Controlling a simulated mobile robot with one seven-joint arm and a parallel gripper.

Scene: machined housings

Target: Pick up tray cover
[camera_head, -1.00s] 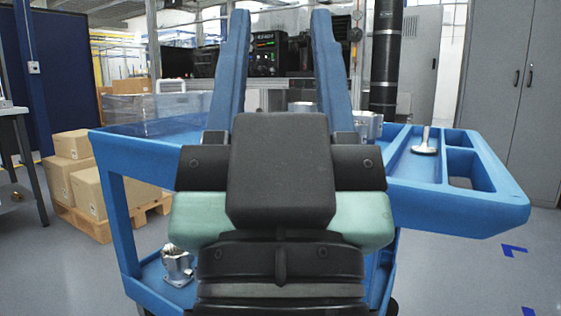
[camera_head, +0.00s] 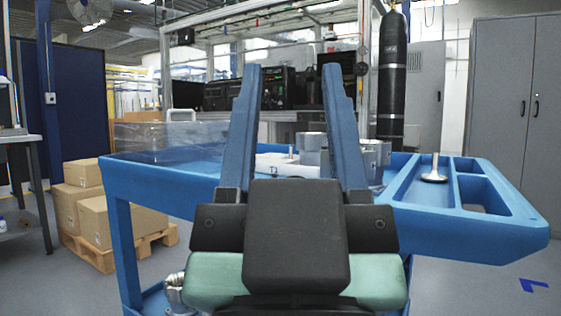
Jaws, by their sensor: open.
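A clear, see-through panel or box (camera_head: 165,138), which looks like the tray cover, is at the left end of the blue cart top (camera_head: 130,173). Its exact edges are hard to make out. My gripper (camera_head: 290,70) is open in the centre of the view, with two long blue fingers pointing up and away in the picture. Nothing is held between them. The clear panel is to the left of the fingers and not touching them. My gripper's body hides the front middle of the cart.
Between the fingers a white tray-like part (camera_head: 285,164) and a grey metal housing (camera_head: 312,146) show on the cart. Another housing (camera_head: 374,160) is right of the fingers. A metal valve-shaped part (camera_head: 435,172) stands in the right compartment. Boxes (camera_head: 105,215) sit on a pallet at left.

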